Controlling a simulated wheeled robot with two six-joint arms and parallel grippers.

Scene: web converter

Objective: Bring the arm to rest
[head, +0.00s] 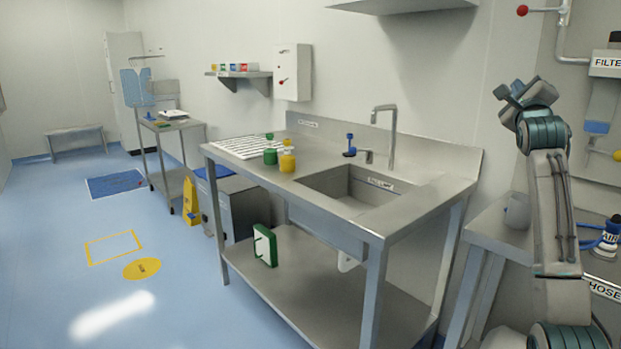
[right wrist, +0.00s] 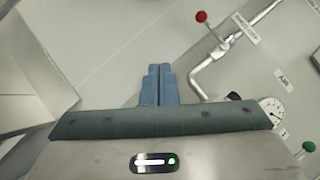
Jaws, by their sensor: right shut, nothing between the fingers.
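My right arm (head: 556,215) rises from the lower right corner of the head view. It is bent at the top, and its right gripper (head: 507,92) is raised in front of the back wall, to the right of the sink. In the right wrist view the two blue fingers of the right gripper (right wrist: 158,85) lie side by side, shut with nothing between them. Wall and pipework lie beyond the fingers. My left gripper is not in the head view.
A red-knobbed pipe (right wrist: 207,75) and a gauge (right wrist: 271,110) are on the wall near the right gripper. Blue floor (head: 60,230) lies open at left.

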